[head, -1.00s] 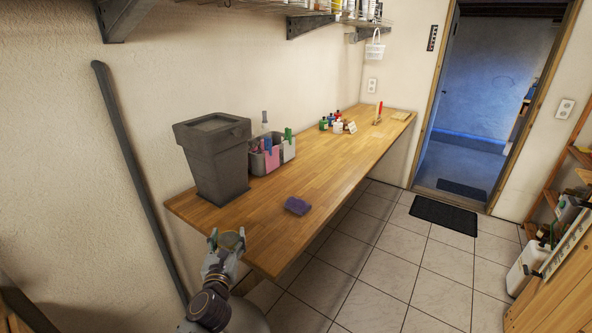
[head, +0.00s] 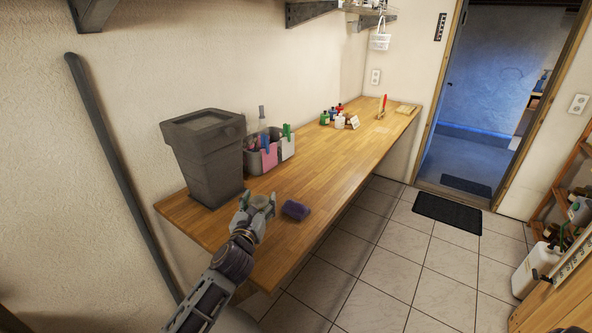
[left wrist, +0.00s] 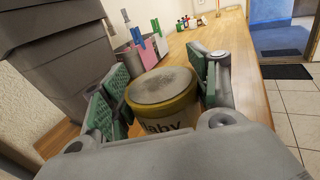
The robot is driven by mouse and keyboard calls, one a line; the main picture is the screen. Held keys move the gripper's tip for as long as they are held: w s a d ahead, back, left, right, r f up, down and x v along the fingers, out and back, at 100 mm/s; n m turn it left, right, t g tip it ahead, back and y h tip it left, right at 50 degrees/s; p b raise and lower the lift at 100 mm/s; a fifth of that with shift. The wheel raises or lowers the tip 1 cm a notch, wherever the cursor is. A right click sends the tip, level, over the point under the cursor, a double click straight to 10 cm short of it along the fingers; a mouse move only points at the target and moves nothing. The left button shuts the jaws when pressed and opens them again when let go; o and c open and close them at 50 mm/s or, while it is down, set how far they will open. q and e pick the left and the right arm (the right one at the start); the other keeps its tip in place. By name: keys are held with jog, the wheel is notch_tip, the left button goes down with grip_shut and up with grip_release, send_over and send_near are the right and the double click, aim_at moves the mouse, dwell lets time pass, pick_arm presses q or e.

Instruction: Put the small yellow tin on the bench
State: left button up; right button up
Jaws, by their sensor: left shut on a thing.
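The small yellow tin (left wrist: 161,88) sits between the green-padded fingers of my left gripper in the left wrist view. It is upright, with a dull grey-tan top, a yellow rim and a pale label with dark letters; its lower part is hidden. In the head view my left gripper (head: 258,202) is shut on the tin over the near end of the wooden bench (head: 330,162). I cannot tell whether the tin's base touches the bench top. My right gripper is not in view.
A dark grey bin (head: 207,160) stands just left of the gripper. Behind are a caddy (head: 263,160) with pegs and several small bottles (head: 338,118). The bench middle is clear.

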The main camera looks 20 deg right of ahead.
pick_arm(q)
jog(key=shift+f, duration=0.1)
jog(key=shift+w+f+b, duration=0.1)
jog(key=shift+f+b, duration=0.4)
jog(key=shift+f, duration=2.5)
jog(key=shift+f+b, duration=0.55)
jog(key=shift+f, duration=1.35)
jog(key=shift+f, duration=0.15)
jog(key=o, duration=1.2)
jog(key=shift+v, duration=6.05)
